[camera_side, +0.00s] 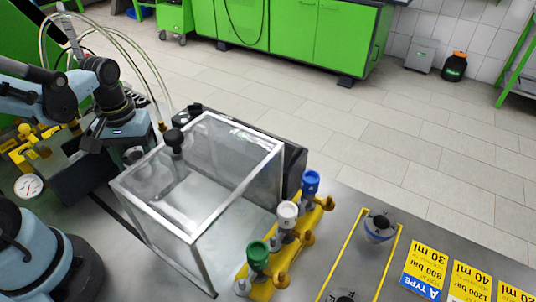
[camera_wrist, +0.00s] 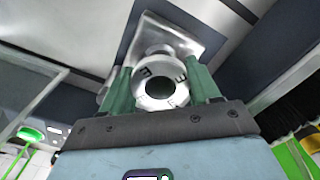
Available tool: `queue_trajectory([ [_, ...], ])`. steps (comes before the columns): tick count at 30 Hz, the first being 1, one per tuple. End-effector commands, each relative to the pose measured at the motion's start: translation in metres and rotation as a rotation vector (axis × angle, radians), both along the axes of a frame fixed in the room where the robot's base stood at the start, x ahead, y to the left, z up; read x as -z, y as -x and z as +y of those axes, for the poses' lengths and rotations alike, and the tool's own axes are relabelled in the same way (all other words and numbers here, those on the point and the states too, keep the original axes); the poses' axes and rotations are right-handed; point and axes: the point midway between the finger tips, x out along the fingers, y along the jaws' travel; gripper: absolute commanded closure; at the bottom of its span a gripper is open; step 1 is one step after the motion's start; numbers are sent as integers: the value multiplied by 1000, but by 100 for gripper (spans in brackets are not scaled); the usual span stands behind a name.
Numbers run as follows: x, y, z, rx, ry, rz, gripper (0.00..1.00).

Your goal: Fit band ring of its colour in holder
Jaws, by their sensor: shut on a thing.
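My gripper is at the left in the side view (camera_side: 135,154), beside the clear box. In the wrist view its green fingers (camera_wrist: 158,70) are shut around a silver round metal part (camera_wrist: 161,68) with a dark round opening. A metal plate (camera_wrist: 178,33) is behind that part; I cannot tell whether they are joined. A grey rounded part with a blue band (camera_side: 379,228) stands inside a yellow outline at the right in the side view. A second dark-topped part (camera_side: 346,298) is cut by the bottom edge. I see no clearly separate band ring.
A clear box with a light frame (camera_side: 233,140) stands mid-table, with a black knob (camera_side: 174,139) at its left. A yellow base (camera_side: 264,291) carries blue (camera_side: 311,182), white (camera_side: 287,211) and green (camera_side: 257,253) knobs. Yellow labels (camera_side: 427,268) lie right. A gauge (camera_side: 28,186) is left.

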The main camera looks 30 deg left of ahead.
Motion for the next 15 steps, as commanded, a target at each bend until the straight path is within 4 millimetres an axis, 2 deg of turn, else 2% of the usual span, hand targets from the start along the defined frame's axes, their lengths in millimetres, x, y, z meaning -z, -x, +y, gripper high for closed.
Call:
queue_trajectory([
  [15,14,0,0,0,0,0,76],
])
